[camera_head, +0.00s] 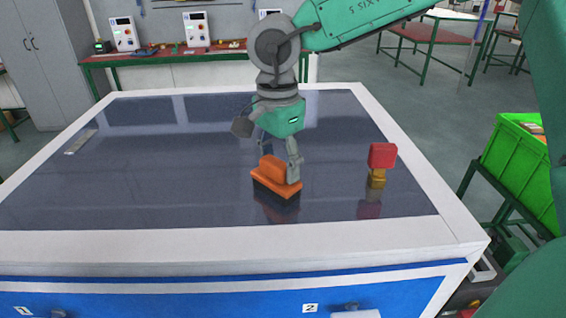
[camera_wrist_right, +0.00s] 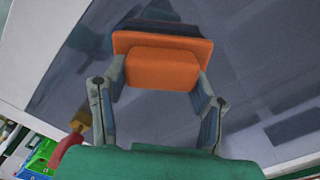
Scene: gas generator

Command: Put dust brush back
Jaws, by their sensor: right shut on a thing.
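The dust brush (camera_head: 275,178) has an orange body with a dark bristle underside. It is at the dark glossy top of the table, right of the middle in the head view. My right gripper (camera_head: 280,165) comes down from above and is shut on the brush's orange handle. In the right wrist view the brush (camera_wrist_right: 162,62) sits between the two fingers of the right gripper (camera_wrist_right: 158,85). I cannot tell whether the bristles touch the tabletop. My left gripper is not in view.
A red and yellow object (camera_head: 382,157) stands on the tabletop right of the brush. The table has a white rim (camera_head: 240,240) and blue drawers (camera_head: 230,295) in front. A green crate (camera_head: 522,165) is at the right.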

